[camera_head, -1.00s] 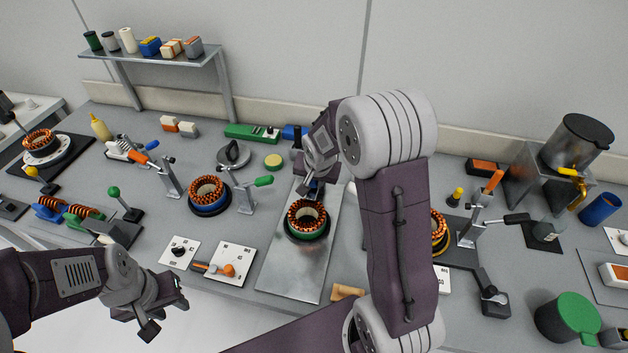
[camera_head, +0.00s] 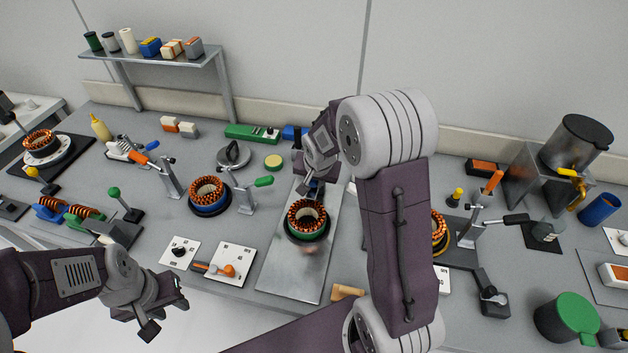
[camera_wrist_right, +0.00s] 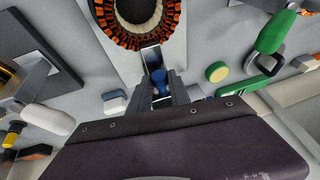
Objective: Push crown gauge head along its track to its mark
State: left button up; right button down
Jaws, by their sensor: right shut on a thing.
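My right gripper (camera_head: 306,189) is behind the copper-wound stator (camera_head: 307,217), its tips pointing down. In the right wrist view my right gripper (camera_wrist_right: 160,84) is shut on a small blue knob (camera_wrist_right: 159,80), apparently the crown gauge head. The fingers cover most of it. A narrow metal strip (camera_wrist_right: 151,58) runs from the knob toward the stator, which also shows at the top of that view (camera_wrist_right: 168,25). The stator has a green band and stands upright on a metal plate (camera_head: 295,280). No mark can be made out. My left gripper (camera_head: 165,306) hangs near the front edge, away from these parts.
A round yellow-green pad (camera_head: 273,162) lies behind. A third stator (camera_head: 439,232) stands right of my right arm. Panels with switches (camera_head: 233,264) lie at the front.

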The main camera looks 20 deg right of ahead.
aim_at(314, 182)
notch_tip(314, 182, up, 8)
jog(key=p, duration=0.4)
jog(key=shift+f+p, duration=0.25)
jog(key=shift+p, duration=0.05)
jog(key=shift+w+f, duration=0.15)
jog(key=c, duration=1.2)
grip_release()
jog(key=v, duration=0.9)
jog(key=shift+b, duration=0.4)
